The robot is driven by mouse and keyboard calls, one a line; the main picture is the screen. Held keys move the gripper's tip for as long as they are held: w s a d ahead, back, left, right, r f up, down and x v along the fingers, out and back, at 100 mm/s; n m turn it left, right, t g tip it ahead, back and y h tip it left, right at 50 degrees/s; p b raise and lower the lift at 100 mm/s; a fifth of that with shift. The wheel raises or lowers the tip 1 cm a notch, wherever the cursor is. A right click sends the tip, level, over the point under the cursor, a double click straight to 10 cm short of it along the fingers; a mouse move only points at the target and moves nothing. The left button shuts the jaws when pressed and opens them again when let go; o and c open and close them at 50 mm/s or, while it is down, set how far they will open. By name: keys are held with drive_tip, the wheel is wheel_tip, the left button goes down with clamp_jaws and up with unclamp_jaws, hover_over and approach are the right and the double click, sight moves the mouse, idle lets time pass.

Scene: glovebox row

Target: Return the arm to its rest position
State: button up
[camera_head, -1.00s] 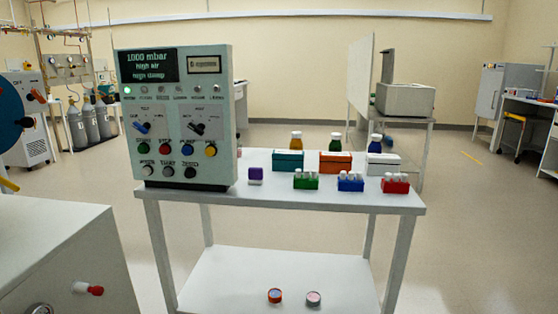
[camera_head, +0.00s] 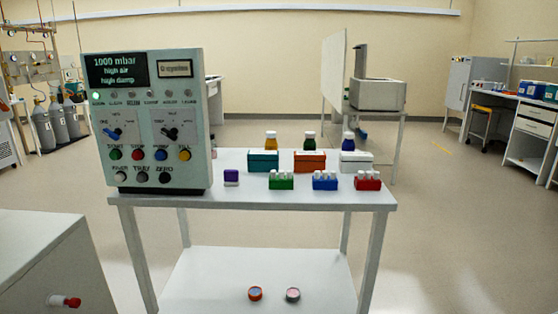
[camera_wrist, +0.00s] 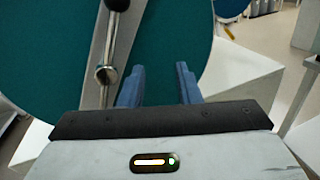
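My gripper (camera_wrist: 160,75) shows in the wrist view, with its two blue fingers apart and nothing between them. Behind the fingers is a large round teal panel (camera_wrist: 60,50) with a metal bar (camera_wrist: 112,50) across it. The bar is just left of the left finger; I cannot tell the distance. My arm and gripper do not show in the head view.
A white table (camera_head: 230,198) carries a control box (camera_head: 150,110), small boxes, bottles and vial racks. Two small round items lie on its lower shelf (camera_head: 200,285). A pale cabinet (camera_head: 45,265) stands at the left. Floor (camera_head: 450,240) at the right is clear.

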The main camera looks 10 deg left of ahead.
drive_tip(key=w+d+n+t+h+p, duration=0.1)
drive_tip(key=w+n+p, duration=0.15)
drive_tip(key=w, duration=0.35)
drive_tip(key=w+d+n+t+h+p, duration=0.1)
drive_tip(key=w+d+n+p, duration=0.15)
drive_tip(key=w, duration=0.45)
drive_tip(key=w+d+f+n+t+h+p, duration=0.1)
drive_tip(key=w+d+f+n+h+p, duration=0.15)
drive_tip(key=w+d+n+p, duration=0.4)
drive_tip(key=w+d+f+n+h+p, duration=0.1)
drive_tip(key=w+d+f+n+h, duration=0.2)
drive_tip(key=w+d, duration=0.65)
drive_tip(key=w+d+f+n+h+p, duration=0.1)
drive_tip(key=w+d+n+h+p, duration=0.15)
drive_tip(key=d, duration=0.65)
drive_tip(key=w+d+f+n+h+p, duration=0.1)
drive_tip(key=d+f+n+h+p, duration=0.2)
drive_tip(key=d, duration=0.5)
drive_tip(key=s+d+n+g+h+p, duration=0.1)
drive_tip(key=s+d+g+h+p, duration=0.2)
drive_tip(key=d, duration=1.1)
drive_tip(key=s+h, duration=0.1)
drive_tip(key=s, duration=0.2)
drive_tip(key=shift+f+h, duration=0.3)
drive_tip(key=shift+f, duration=0.05)
drive_tip(key=shift+s, duration=0.1)
